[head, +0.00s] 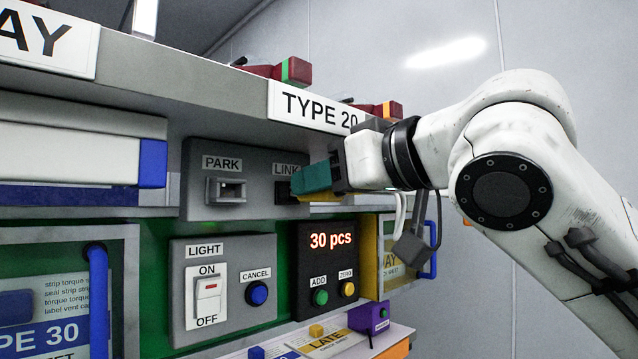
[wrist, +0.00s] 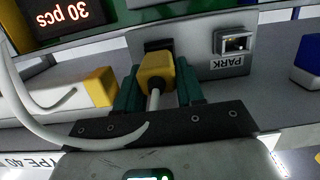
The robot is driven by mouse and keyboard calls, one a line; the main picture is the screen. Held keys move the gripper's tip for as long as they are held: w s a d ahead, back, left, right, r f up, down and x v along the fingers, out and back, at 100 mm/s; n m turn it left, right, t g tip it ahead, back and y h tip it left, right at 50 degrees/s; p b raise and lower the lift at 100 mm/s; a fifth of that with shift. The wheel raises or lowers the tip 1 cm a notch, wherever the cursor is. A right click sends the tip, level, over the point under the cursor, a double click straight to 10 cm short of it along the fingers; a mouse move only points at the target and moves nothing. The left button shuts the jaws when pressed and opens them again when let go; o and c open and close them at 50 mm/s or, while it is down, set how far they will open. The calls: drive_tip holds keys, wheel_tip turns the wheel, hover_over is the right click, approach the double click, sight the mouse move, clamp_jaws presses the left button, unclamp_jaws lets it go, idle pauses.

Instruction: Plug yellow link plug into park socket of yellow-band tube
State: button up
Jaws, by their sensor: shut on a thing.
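My gripper (head: 312,180) has green fingers and is in front of the LINK socket (head: 284,191) on the grey panel. In the wrist view my gripper (wrist: 158,84) is shut on the yellow link plug (wrist: 155,68), with a white cable running back from it. The plug's front points at the dark LINK socket; I cannot tell whether it is in or just outside. The PARK socket (head: 226,190) is to the left in the head view and looks empty; it also shows in the wrist view (wrist: 235,42). A white tube with a yellow end (wrist: 98,88) lies left in the wrist view.
A white tube with a blue end (head: 152,163) is left of the panel. Below are a LIGHT switch box (head: 228,290) and a black counter (head: 328,270) reading 30 pcs. A shelf edge (head: 190,85) overhangs the sockets. The white cable loops beside my gripper.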

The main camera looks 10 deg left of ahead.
drive_tip(key=shift+s+d, duration=0.25)
drive_tip(key=shift+d, duration=0.05)
drive_tip(key=shift+v, duration=0.75)
drive_tip(key=shift+s+d+f, duration=0.1)
drive_tip(key=shift+s+d, duration=0.35)
drive_tip(key=shift+d, duration=0.1)
idle(0.6)
drive_tip(key=o, duration=0.5)
drive_tip(key=c, duration=0.4)
drive_tip(key=shift+s, duration=0.1)
drive_tip(key=s+a+b, duration=0.2)
drive_tip(key=s+a, duration=0.4)
drive_tip(key=s, duration=0.1)
idle(0.8)
